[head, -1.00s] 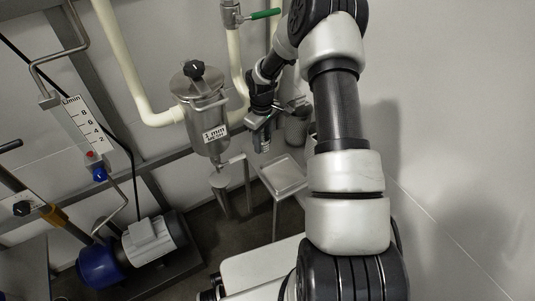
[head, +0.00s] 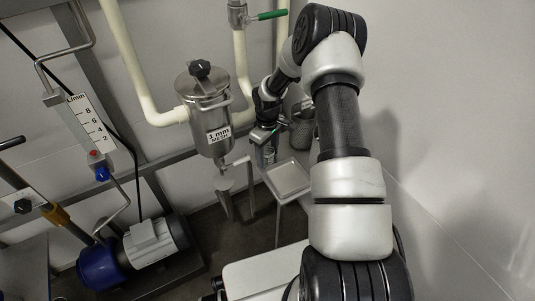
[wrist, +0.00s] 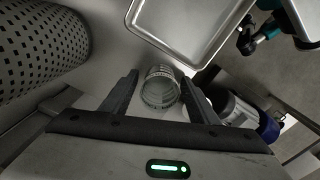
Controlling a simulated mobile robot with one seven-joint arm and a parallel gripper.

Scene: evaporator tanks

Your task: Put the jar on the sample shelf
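A small clear jar (wrist: 160,88) with a ridged rim stands on a pale surface (wrist: 103,62). It also shows as a small glassy shape under my gripper in the head view (head: 268,155). My gripper (wrist: 158,82) is open, with one finger on each side of the jar and a narrow gap showing on both sides. In the head view my gripper (head: 265,138) is low beside the metal tray. I cannot tell which surface is the sample shelf.
A shallow metal tray (head: 305,190) lies right of the jar; the wrist view shows it beyond. A perforated metal cylinder (wrist: 40,45) stands close on the left. A filter housing (head: 208,110), a green-handled valve (head: 268,15) and a blue pump (head: 100,265) are nearby.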

